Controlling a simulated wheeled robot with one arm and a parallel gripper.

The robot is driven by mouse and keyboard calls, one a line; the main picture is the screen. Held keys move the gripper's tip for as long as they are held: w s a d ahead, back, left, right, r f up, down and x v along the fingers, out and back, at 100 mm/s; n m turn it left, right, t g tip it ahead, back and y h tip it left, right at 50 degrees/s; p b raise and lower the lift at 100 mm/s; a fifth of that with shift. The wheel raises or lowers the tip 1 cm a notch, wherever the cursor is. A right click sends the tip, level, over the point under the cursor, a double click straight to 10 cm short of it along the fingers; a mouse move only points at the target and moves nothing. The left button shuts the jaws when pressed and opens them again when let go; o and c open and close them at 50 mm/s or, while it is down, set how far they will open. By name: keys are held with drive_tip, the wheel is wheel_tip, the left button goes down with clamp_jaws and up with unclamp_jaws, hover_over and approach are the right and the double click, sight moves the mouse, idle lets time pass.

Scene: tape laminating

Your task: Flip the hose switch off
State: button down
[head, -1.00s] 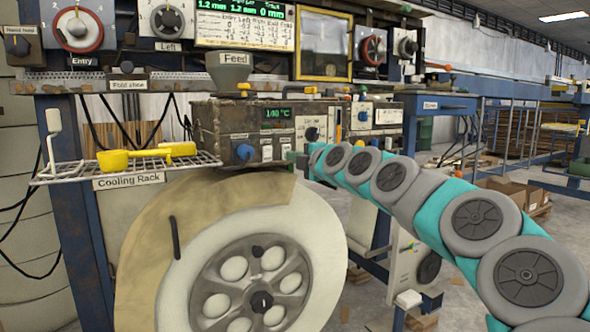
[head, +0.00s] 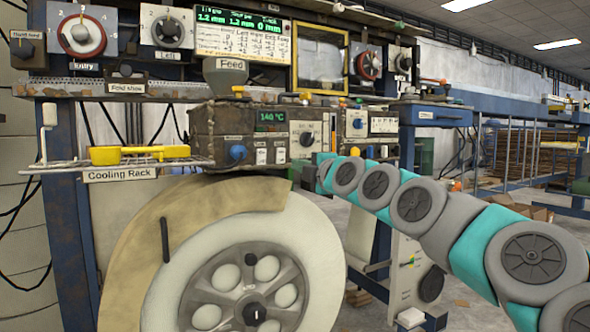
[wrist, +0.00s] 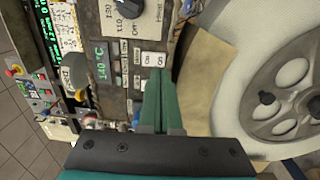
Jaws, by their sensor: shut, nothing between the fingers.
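A worn metal control box (head: 215,135) shows a green 140 °C readout and carries two white rocker switches on its front, a left one (head: 261,156) and a right one (head: 280,155). Their labels are too small to read, so I cannot tell which is the hose switch. In the wrist view the panel is turned sideways, with a white switch (wrist: 153,60) just beyond my fingertips. My gripper (wrist: 160,74) is shut and empty, its green fingers together and pointing at the panel. I cannot tell whether they touch the switch. In the head view the fingers are hard to make out.
A large pale wheel (head: 310,255) with a tan cover stands below the box. A blue knob (head: 238,152) sits left of the switches, and a dark dial (head: 306,139) to their right. A wire cooling rack (head: 60,167) with a yellow tool (head: 120,156) juts out at left.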

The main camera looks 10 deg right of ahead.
drive_tip(key=v, duration=0.8)
drive_tip(key=shift+f, duration=0.15)
drive_tip(key=s+a+f+m+g+p, duration=0.3)
drive_tip(key=s+a+f+g+p, duration=0.15)
drive_tip(key=s+a+f, duration=0.35)
drive_tip(key=s+a+f+m+g+h+p, duration=0.1)
drive_tip(key=s+f+m+g+h+p, duration=0.15)
drive_tip(key=s+f+m+g, duration=0.7)
drive_tip(key=s+d+f+m+g+h+p, duration=0.1)
drive_tip(key=s+d+f+m, duration=0.1)
drive_tip(key=s+f, duration=0.3)
drive_tip(key=s+d+f+m+g+h+p, duration=0.1)
drive_tip(key=s+f+m, duration=0.3)
drive_tip(key=s, duration=0.8)
drive_tip(key=s+d+f+m+g+h+p, duration=0.1)
drive_tip(key=s+d+f+m+g+p, duration=0.1)
drive_tip(key=s+f, duration=0.3)
drive_tip(key=s+d+m+g, duration=0.1)
drive_tip(key=s, duration=0.2)
drive_tip(key=shift+s+d+f, duration=0.2)
drive_tip(key=shift+d+f, duration=0.1)
